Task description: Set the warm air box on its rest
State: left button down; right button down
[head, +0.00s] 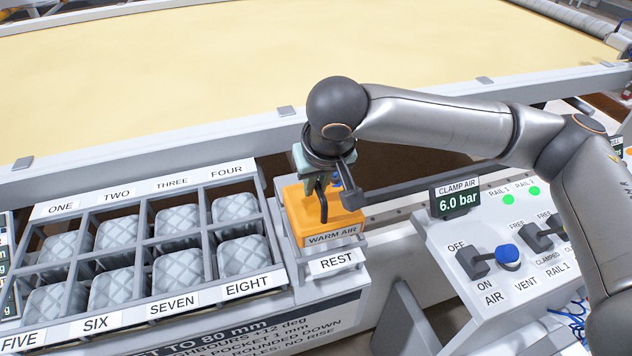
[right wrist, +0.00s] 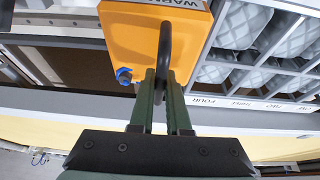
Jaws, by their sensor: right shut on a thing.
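The warm air box (head: 324,222) is orange, with a "WARM AIR" label on its front, a black handle on top and a blue fitting. It sits at the ledge labelled REST (head: 337,261), just right of the pocket tray; I cannot tell if it touches the rest. My right gripper (head: 320,180) is above the box, shut on its black handle. In the right wrist view the orange box (right wrist: 135,45) is beyond the green fingers (right wrist: 160,85), which close around the black handle (right wrist: 164,45). The underside of the box is hidden. My left gripper is not in view.
A tray (head: 146,243) of numbered pockets with grey quilted pads stands left of the box. A control panel (head: 500,240) with levers and a "6.0 bar" display (head: 457,202) stands right. The yellow quilt (head: 250,70) spans the back behind a white rail.

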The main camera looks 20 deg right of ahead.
jog(key=shift+f, duration=0.1)
jog(key=shift+f, duration=0.35)
jog(key=shift+f, duration=0.1)
jog(key=c, duration=0.9)
grip_release()
